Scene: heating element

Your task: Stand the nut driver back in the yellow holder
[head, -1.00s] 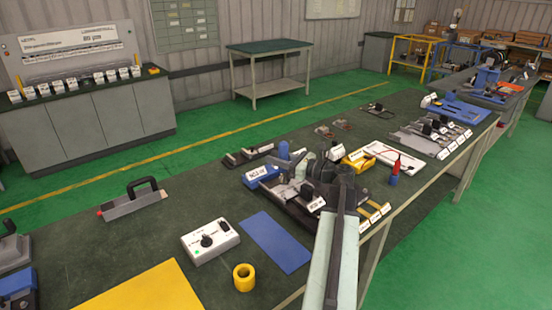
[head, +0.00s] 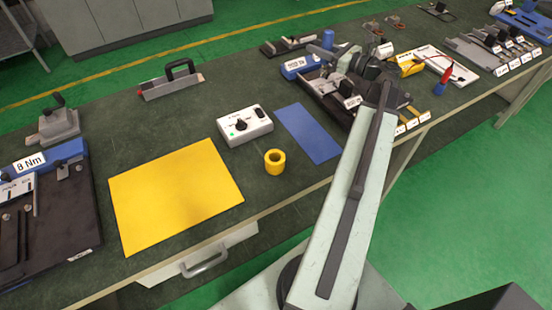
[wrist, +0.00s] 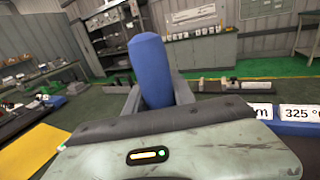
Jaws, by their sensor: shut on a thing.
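The nut driver has a blue handle, seen upright in the wrist view (wrist: 152,70) between my gripper's two grey fingers (wrist: 155,92). My gripper is shut on it. In the head view the blue handle (head: 328,39) shows above the far part of the bench, beside my gripper (head: 334,54). The driver's lower end is hidden. The yellow holder (head: 274,162) is a short round cup with an open hole on top. It stands empty on the bench, nearer and left of my gripper, well apart from the driver.
A white control box (head: 245,126) and a blue mat (head: 308,133) flank the holder. A yellow mat (head: 175,195) lies to its left. A dark fixture (head: 330,95) with labels sits under my arm. A handled tool (head: 170,82) stands farther back.

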